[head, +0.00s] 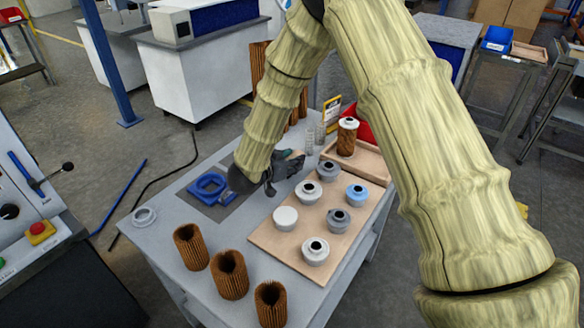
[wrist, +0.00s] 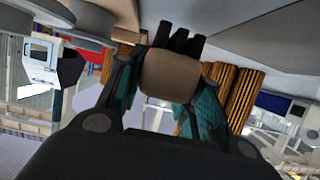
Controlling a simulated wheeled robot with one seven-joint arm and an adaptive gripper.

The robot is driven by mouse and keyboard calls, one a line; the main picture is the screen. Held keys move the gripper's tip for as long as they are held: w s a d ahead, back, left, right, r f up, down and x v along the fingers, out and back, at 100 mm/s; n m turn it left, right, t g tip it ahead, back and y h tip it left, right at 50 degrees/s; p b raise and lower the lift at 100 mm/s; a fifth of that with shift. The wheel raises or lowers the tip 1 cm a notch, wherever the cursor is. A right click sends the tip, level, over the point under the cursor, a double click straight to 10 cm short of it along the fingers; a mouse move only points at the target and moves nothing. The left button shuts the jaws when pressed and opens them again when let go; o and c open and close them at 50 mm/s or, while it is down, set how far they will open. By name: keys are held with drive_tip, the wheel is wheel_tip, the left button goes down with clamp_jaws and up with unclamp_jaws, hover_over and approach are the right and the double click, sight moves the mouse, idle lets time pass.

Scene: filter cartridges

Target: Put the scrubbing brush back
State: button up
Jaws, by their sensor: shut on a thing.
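In the head view the brush is mostly hidden by the gripper and arm. I cannot tell whether it touches the table.
A wooden board (head: 262,237) holds several grey, white and blue caps. Brown pleated cartridges (head: 229,275) stand along the near edge. A wooden tray (head: 370,165) with a capped cartridge (head: 347,138) and a red bin (head: 364,128) are behind. The blue fixture (head: 208,185) lies left.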

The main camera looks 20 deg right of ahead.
drive_tip(key=shift+f, duration=1.45)
drive_tip(key=shift+f, duration=0.1)
drive_tip(key=o, duration=1.1)
drive_tip(key=b+v, duration=0.1)
drive_tip(key=v, duration=1.1)
